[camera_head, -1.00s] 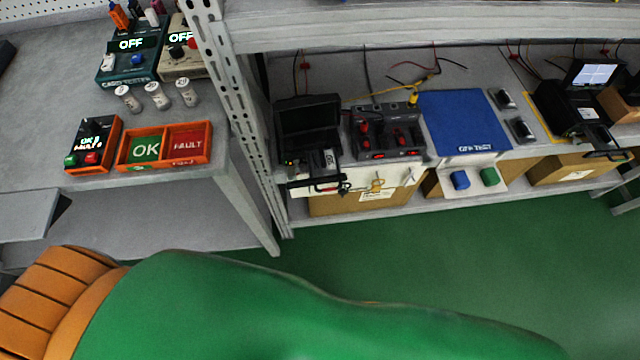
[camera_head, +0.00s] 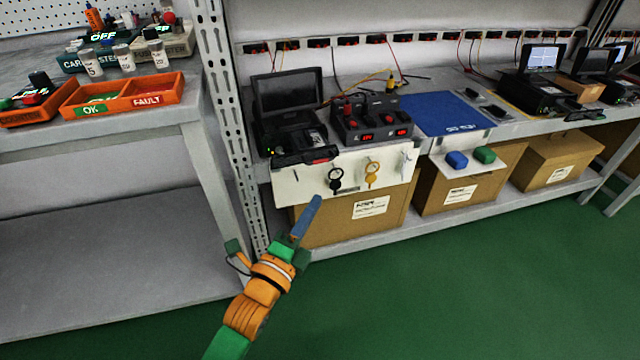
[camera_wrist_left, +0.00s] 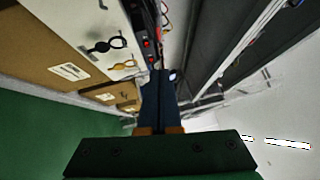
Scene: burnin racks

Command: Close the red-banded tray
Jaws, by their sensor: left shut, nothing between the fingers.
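A black unit with a raised dark lid (camera_head: 288,92) stands on the shelf in the head view. Its dark front tray (camera_head: 290,159), with a red band (camera_head: 320,155), sticks out over the shelf's front edge. My left gripper (camera_head: 316,200) is shut and empty. In the head view its blue fingers point up, below the tray and in front of the white panel; I see no contact. In the left wrist view the shut fingers (camera_wrist_left: 158,78) point at the shelf edge, and I cannot make out the tray. My right gripper is not in view.
A white panel with hanging key-like tools (camera_head: 371,174) hangs below the tray. A metal post (camera_head: 226,120) stands left of the unit. A black box with red displays (camera_head: 372,120) is right of it. Cardboard boxes (camera_head: 340,222) sit below. The green floor (camera_head: 450,290) is clear.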

